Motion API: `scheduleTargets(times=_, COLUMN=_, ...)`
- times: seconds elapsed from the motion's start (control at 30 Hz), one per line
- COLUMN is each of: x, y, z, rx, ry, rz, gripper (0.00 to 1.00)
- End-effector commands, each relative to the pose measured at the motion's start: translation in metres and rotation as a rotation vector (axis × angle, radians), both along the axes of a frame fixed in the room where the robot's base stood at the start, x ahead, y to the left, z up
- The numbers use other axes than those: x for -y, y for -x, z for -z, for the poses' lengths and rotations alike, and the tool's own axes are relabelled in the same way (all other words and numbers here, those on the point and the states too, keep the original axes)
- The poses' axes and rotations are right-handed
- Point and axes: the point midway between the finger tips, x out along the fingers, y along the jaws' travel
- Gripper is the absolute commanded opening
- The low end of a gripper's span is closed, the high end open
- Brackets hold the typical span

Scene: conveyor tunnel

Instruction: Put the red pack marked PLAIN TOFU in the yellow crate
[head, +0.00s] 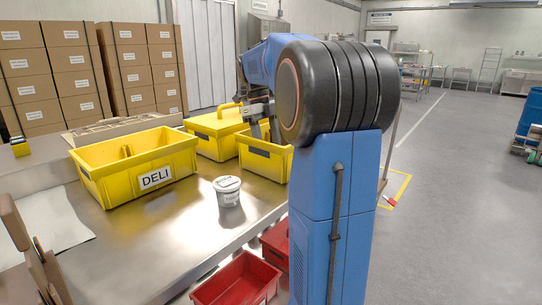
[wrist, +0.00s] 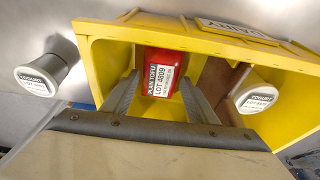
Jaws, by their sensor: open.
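The red pack marked PLAIN TOFU (wrist: 164,62) shows in the wrist view, inside the yellow crate labelled DAIRY (wrist: 92,55), close to the labelled wall. My gripper (wrist: 160,82) is open and reaches into that crate, with one finger toward each side of the pack. The right fingertip looks very near the pack; contact cannot be told. In the head view, my gripper (head: 260,118) is over a yellow crate (head: 266,163) that my arm partly covers. The pack is hidden in that view.
A yogurt tub (wrist: 258,93) is inside the crate at right; another (wrist: 40,78) stands outside. A white tub (head: 228,191) stands on the metal table (head: 180,235).

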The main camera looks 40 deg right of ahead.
Motion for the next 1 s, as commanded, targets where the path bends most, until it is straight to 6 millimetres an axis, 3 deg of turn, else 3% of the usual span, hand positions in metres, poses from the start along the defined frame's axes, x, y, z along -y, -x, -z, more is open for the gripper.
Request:
scheduleTargets(times=0.3, x=-0.002, y=-0.018, z=-0.06, rx=0.002, ry=0.001, rz=-0.001, gripper=0.53)
scheduleTargets(times=0.5, x=-0.003, y=-0.024, z=-0.085, rx=0.001, ry=0.001, rz=0.0, gripper=0.53)
scheduleTargets(times=1.0, x=-0.004, y=-0.026, z=-0.096, rx=0.0, ry=0.0, rz=0.0, gripper=0.53)
